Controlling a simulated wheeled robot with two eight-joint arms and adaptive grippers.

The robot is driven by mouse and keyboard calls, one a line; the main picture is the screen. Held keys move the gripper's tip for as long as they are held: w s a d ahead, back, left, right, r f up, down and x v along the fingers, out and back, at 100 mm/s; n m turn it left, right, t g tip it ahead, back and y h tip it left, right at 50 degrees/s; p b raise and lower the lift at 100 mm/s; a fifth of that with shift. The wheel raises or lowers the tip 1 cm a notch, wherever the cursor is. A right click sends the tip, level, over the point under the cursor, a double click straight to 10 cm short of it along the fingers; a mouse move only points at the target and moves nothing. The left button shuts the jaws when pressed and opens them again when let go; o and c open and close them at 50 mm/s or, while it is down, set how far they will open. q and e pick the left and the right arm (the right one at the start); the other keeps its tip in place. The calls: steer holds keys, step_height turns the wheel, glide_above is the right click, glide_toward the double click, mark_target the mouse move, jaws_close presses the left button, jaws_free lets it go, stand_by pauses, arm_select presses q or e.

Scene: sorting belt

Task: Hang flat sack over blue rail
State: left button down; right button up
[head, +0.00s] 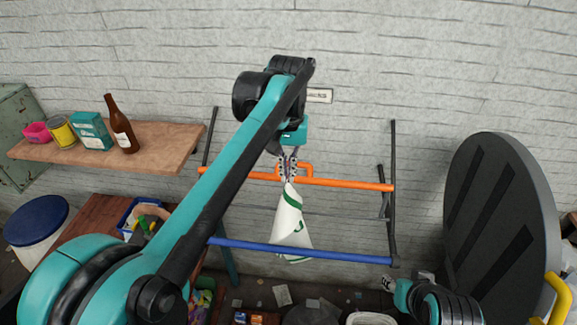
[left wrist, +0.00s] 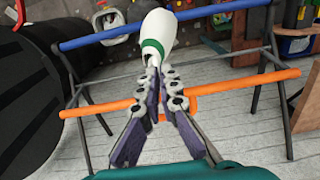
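The white sack (head: 290,222) with green marks hangs narrow and flat from my left gripper (head: 288,166). The left wrist view also shows the sack (left wrist: 158,38) at the tips of my left gripper (left wrist: 163,72), which is shut on its top. The blue rail (head: 350,256) is the low front bar of the rack. The sack's lower end reaches the rail's height in the head view; I cannot tell whether they touch. The wrist view shows the blue rail (left wrist: 100,37) beyond the sack. My right gripper (head: 387,283) is low at right, small and partly seen.
An orange rail (head: 350,184) with an orange handle is higher and farther back. A wooden shelf (head: 170,150) with a brown bottle (head: 121,128) is at left. A large dark disc (head: 500,220) stands at right. Bins and clutter lie below.

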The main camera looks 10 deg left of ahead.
arm_select(q)
steer(key=s+f+b, duration=0.1)
steer(key=s+f, duration=0.3)
steer(key=s, duration=0.3)
steer(key=s+d+f+b, duration=0.1)
steer(key=s+f, duration=0.3)
steer(key=s, duration=0.3)
steer(key=s+f+b, duration=0.1)
steer(key=s+f, duration=0.3)
steer(key=s, duration=0.3)
steer(key=s+f+b, duration=0.4)
steer(key=f+b, duration=0.2)
steer(key=f, duration=0.5)
steer(key=w+f+b, duration=0.2)
steer(key=f+b, duration=0.4)
steer(key=f, duration=0.1)
steer(key=w+f+b, duration=0.3)
steer(key=f+b, duration=0.3)
steer(key=f, duration=0.2)
steer(key=shift+w+d+f+b, duration=0.15)
steer(key=shift+w+b, duration=0.05)
steer(key=shift+b, duration=0.2)
steer(key=c, duration=1.1)
jaws_free()
steer(key=shift+o, duration=0.2)
steer(key=o, duration=0.7)
steer(key=shift+c, duration=0.2)
